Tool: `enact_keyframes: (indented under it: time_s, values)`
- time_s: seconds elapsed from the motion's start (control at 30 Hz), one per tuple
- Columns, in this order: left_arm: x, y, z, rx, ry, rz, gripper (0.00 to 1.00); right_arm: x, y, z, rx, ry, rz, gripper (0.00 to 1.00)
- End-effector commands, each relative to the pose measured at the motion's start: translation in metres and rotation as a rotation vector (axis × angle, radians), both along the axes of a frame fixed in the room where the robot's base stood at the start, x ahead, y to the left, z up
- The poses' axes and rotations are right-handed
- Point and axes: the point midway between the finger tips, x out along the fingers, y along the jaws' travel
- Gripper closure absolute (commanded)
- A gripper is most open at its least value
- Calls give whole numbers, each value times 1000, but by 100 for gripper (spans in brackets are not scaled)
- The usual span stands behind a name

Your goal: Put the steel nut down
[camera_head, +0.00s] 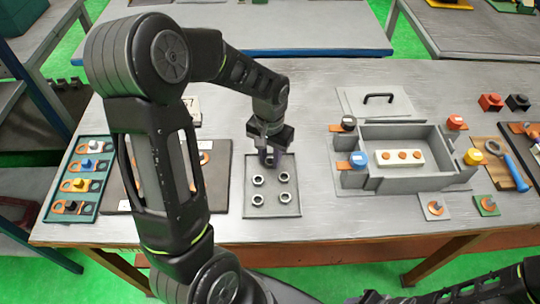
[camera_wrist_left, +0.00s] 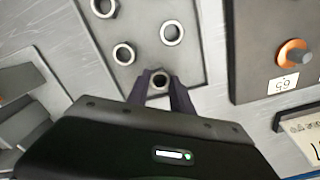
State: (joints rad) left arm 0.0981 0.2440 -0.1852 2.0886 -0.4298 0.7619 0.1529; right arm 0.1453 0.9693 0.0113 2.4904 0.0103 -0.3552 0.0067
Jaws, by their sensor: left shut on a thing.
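My left gripper (camera_head: 270,158) is over the far end of a grey tray (camera_head: 271,210). In the left wrist view its two fingers (camera_wrist_left: 160,86) are closed around a steel nut (camera_wrist_left: 160,79), whose hole faces the camera. The nut is low over the tray's edge area; whether it touches the tray I cannot tell. Several other steel nuts lie flat on the tray, such as one at the front left (camera_head: 257,199) and one at the back right (camera_head: 283,177). The left wrist view also shows loose nuts (camera_wrist_left: 171,32) beside the fingers. My right gripper does not show.
A dark board (camera_head: 222,199) lies just left of the tray. A green tray of terminals (camera_head: 108,142) is farther left. A grey box fixture (camera_head: 412,180) with coloured knobs stands to the right. Bare tabletop (camera_head: 316,190) lies between the tray and the fixture.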

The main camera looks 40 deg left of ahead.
Motion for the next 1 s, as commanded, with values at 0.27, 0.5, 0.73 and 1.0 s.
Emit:
enact_keyframes:
  time_s: [0.27,0.5,0.73,1.0]
  values:
    - [0,0,-2,0,0,0,56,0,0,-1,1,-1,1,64]
    - [0,0,-2,0,0,0,52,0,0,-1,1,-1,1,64]
    - [1,0,6,0,-2,0,52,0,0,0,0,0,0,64]
    - [2,0,51,1,-7,1,52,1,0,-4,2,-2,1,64]
